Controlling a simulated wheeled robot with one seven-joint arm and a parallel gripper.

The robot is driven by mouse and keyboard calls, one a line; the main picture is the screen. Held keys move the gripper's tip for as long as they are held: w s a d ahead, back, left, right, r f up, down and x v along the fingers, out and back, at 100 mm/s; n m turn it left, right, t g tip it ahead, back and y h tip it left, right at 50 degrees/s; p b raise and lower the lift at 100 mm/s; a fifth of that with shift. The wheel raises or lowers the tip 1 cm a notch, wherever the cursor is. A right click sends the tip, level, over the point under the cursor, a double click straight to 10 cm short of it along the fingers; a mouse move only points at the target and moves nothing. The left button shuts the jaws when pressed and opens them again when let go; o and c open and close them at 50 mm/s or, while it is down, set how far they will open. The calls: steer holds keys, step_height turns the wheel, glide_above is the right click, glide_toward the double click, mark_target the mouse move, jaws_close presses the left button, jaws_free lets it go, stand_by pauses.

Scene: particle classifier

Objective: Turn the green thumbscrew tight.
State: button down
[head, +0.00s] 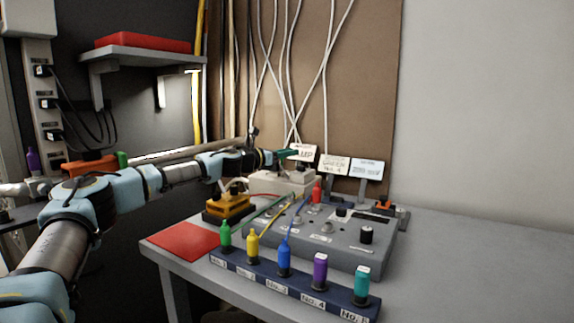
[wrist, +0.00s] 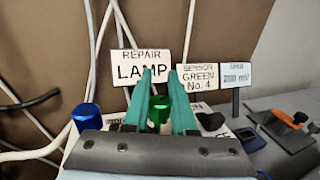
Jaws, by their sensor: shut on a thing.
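My gripper (wrist: 160,80) has two teal fingers, one on each side of the green thumbscrew (wrist: 159,114). The fingers are shut on the thumbscrew, and their lower parts cover its sides. In the head view my gripper (head: 292,154) reaches in from the left, above the pale box (head: 265,183) at the back of the table. The green thumbscrew cannot be made out there. A blue thumbscrew (wrist: 86,117) stands to the left in the wrist view, apart from my fingers.
Signs reading REPAIR LAMP (wrist: 140,65) and SENSOR GREEN No. 4 (wrist: 198,77) stand behind. A grey control panel (head: 345,253), a rack of coloured bottles (head: 265,276) and a yellow clamp-like device (head: 229,208) occupy the table. White cables hang behind. The table's right side is clear.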

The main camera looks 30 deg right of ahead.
steer(key=m+g, duration=0.2)
steer(key=g, duration=0.1)
steer(key=shift+s+p, duration=0.15)
steer(key=shift+p, duration=0.2)
steer(key=shift+s+m+g, duration=0.2)
steer(key=shift+m+g, duration=0.3)
steer(key=shift+g, duration=0.4)
steer(key=shift+s+g+p, duration=0.1)
steer(key=shift+g+p, duration=0.2)
steer(key=c, duration=1)
jaws_free()
step_height(320, 180, up, 10)
